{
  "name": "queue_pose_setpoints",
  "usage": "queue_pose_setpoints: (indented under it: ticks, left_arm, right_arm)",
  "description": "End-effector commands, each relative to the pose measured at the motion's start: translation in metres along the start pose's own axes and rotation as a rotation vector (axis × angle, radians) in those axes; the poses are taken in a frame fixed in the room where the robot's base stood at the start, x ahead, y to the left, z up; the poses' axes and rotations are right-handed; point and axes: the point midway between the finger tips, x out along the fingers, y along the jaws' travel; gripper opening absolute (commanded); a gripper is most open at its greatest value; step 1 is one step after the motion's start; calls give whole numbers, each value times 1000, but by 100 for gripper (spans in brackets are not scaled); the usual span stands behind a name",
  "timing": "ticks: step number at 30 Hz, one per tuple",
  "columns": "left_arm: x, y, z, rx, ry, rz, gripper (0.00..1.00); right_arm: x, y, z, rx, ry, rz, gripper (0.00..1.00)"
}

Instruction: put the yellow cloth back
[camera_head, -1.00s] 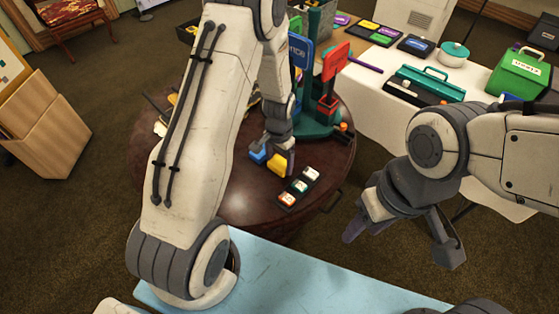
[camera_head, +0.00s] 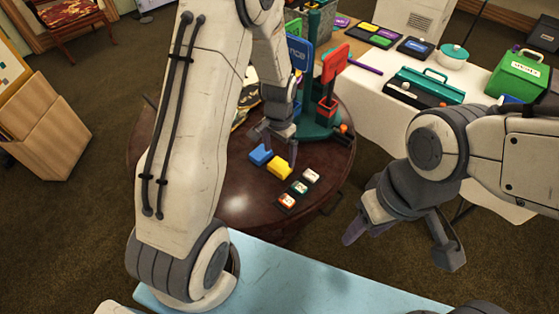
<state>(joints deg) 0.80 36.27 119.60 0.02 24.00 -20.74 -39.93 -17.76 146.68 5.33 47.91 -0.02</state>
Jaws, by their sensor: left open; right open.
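The yellow cloth (camera_head: 279,171) looks like a small folded block. It lies on the round dark table (camera_head: 235,205), just right of and nearer than a similar blue folded piece (camera_head: 260,155). My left gripper (camera_head: 279,150) is open, its fingers pointing down just behind and above the yellow cloth. Nothing shows between the fingers; whether a finger touches the cloth cannot be told. My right gripper (camera_head: 398,245) is open and empty, away from the round table at the right.
A dark strip with small coloured pieces (camera_head: 299,188) lies right of the yellow cloth. A teal stand with red and blue signs (camera_head: 317,122) rises behind. A white-covered table (camera_head: 372,95) holds cases and a pot. A light-blue surface (camera_head: 290,275) is in front.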

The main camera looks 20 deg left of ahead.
Motion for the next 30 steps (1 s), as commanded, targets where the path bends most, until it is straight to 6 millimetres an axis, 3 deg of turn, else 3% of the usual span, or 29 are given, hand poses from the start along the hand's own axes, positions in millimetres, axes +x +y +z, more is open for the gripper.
queue_pose_setpoints:
  ticks: [1,6,11,14,17,19,24,27,30]
  left_arm:
    - [-14,-1,-1,0,6,-2,100]
    - [-45,0,-1,0,4,-1,100]
    - [-62,0,0,0,0,0,100]
    - [-73,10,1,13,4,0,100]
    - [-95,45,8,49,15,4,100]
    - [-116,82,21,87,26,11,100]
    - [-158,164,83,187,40,39,100]
    - [-170,192,122,236,43,57,100]
    - [-176,206,152,269,43,71,100]
  right_arm:
    - [0,0,0,0,0,0,50]
    - [-1,0,0,0,0,0,50]
    - [-1,0,0,0,0,0,50]
    - [-2,0,0,0,0,0,50]
    - [-2,0,0,0,0,0,50]
    - [-2,0,0,0,0,0,50]
    - [-1,0,0,0,0,0,50]
    - [-1,0,0,0,0,0,50]
    - [-1,0,0,0,0,0,50]
